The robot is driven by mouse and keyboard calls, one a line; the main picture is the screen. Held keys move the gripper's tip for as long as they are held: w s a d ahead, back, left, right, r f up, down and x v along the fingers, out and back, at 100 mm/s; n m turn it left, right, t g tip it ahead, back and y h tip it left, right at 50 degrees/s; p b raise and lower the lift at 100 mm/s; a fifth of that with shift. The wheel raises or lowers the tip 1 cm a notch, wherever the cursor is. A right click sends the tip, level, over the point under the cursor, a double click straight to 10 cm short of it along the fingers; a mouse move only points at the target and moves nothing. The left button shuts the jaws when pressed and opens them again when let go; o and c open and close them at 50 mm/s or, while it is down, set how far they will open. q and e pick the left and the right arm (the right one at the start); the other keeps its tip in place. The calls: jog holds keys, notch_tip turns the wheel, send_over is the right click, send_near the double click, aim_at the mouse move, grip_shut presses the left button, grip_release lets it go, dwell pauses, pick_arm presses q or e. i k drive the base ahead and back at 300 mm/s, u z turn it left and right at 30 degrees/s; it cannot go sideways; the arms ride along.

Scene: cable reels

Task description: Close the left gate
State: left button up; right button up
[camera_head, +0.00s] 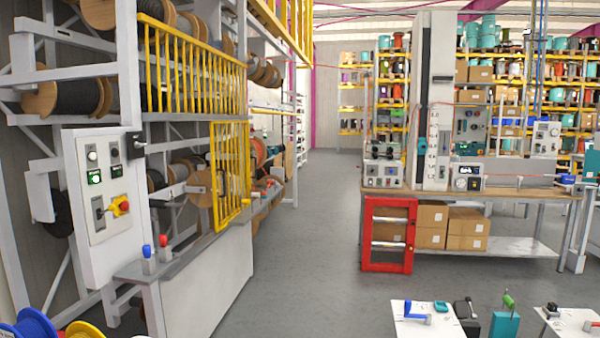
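On the left rack, a yellow barred gate (231,176) stands upright above the far end of a low grey panel. I cannot tell whether it is open or closed. A wider yellow barred guard (190,68) is higher up on the same rack. A red-framed gate (388,234) stands upright at the left end of the workbench, farther right. The frame does not make clear which of these is the left gate. Neither of my grippers is in view.
A control box (100,195) with buttons and a red knob is on the near left. A low grey panel (205,284) runs along the rack. The grey aisle floor (310,230) is clear. White tables (428,322) with small tools stand at the bottom right.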

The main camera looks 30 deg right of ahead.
aim_at(218, 228)
jog(key=z, duration=1.05)
jog(key=i, duration=3.05)
jog(key=u, duration=0.15)
jog(key=i, duration=3.9)
jog(key=z, duration=1.65)
